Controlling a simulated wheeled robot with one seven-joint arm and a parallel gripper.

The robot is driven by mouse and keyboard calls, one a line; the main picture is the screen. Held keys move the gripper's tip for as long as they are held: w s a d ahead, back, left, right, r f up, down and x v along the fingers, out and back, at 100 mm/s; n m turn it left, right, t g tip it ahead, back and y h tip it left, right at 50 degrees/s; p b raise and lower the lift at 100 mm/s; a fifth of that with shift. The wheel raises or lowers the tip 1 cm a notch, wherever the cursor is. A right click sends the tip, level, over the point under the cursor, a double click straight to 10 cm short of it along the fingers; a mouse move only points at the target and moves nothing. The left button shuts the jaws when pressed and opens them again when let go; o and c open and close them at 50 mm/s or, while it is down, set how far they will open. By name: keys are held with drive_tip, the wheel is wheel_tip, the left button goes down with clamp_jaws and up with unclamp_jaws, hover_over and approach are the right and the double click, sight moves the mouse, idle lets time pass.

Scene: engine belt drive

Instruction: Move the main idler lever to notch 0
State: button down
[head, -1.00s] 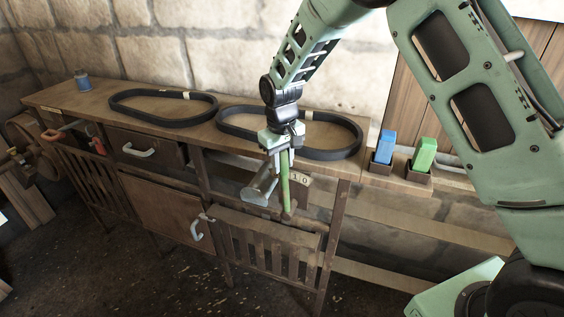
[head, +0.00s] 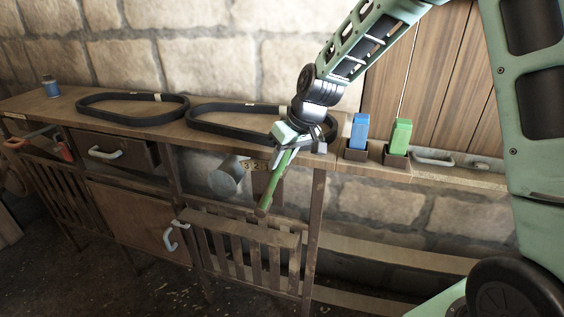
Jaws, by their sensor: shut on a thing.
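The green lever (head: 274,185) stands in front of the workbench, with its foot low and its top leaning to the right. My gripper (head: 286,155) is shut on its upper end. A small number plate (head: 258,167) shows behind and left of the lever. Several digits show on it, seemingly including 3 and 2. Its right end is hidden by the lever and gripper, so I cannot read which notch the lever is at. A grey cylinder (head: 226,177) sits just left of the plate.
Two black belts (head: 133,119) (head: 215,131) lie on the bench top. A blue block (head: 359,132) and a green block (head: 400,136) stand in holders to the right. A drawer (head: 118,153) and a slatted rack (head: 238,237) are below.

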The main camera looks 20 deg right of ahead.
drive_tip(key=shift+d+f, duration=0.1)
drive_tip(key=shift+d, duration=0.05)
drive_tip(key=c, duration=1.1)
unclamp_jaws()
drive_tip(key=shift+s, duration=0.1)
drive_tip(key=b+v, duration=0.2)
drive_tip(key=v, duration=1.5)
drive_tip(key=shift+r, duration=0.25)
drive_tip(key=shift+d, duration=0.1)
drive_tip(key=s+a+f+n+g+h, duration=0.1)
drive_tip(key=s+a+f, duration=0.3)
drive_tip(key=s+a, duration=0.3)
drive_tip(key=s+a+f+n+g, duration=0.1)
drive_tip(key=s+a+f+g, duration=0.1)
drive_tip(key=s+a+f, duration=0.35)
drive_tip(key=s+a+f+n, duration=0.1)
drive_tip(key=s+f, duration=0.1)
drive_tip(key=s, duration=0.5)
drive_tip(key=s+a+f+n+h, duration=0.1)
drive_tip(key=s+f, duration=0.2)
drive_tip(key=s, duration=0.5)
drive_tip(key=shift+n+h, duration=0.3)
